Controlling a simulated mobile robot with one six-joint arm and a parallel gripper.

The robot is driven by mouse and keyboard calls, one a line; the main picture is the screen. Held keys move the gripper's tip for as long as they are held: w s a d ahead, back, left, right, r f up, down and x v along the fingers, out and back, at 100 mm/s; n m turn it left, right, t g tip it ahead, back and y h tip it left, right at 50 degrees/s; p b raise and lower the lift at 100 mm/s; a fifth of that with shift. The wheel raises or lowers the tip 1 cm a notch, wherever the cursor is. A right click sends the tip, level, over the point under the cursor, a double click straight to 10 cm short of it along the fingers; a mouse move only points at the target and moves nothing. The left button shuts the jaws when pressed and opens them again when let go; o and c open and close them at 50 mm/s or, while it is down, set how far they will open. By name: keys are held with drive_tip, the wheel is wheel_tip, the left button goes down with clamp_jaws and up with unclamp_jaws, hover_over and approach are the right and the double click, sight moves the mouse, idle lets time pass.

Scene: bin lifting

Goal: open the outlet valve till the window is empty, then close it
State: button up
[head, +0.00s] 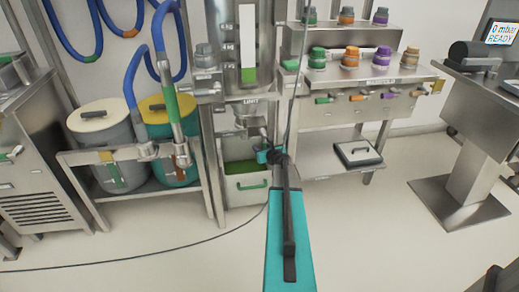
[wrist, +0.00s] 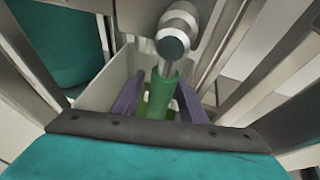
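The level window (head: 248,45) on the steel vessel shows a short green fill at its bottom and is pale above. Below the vessel is the steel outlet valve (head: 246,108), also in the wrist view (wrist: 174,42), with a green handle (wrist: 165,85) pointing toward me. My gripper (wrist: 160,92) has its purple fingers on either side of this handle. A gap shows at the left finger, so it looks open around the handle. In the head view my gripper (head: 268,155) is small and partly hidden by my arm.
A bin (head: 245,192) with a green handle and green contents stands under the outlet. Two drums (head: 100,122) stand left behind a steel rail. A bench (head: 365,80) with coloured knobs and a scale-like pad (head: 357,154) are right. A console (head: 500,32) reads "0 mbar READY".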

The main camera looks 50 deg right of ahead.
drive_tip(key=p+v, duration=0.1)
drive_tip(key=v, duration=1.2)
drive_tip(key=shift+s+p, duration=0.35)
drive_tip(key=shift+r, duration=0.1)
idle(0.3)
drive_tip(key=shift+a, duration=0.1)
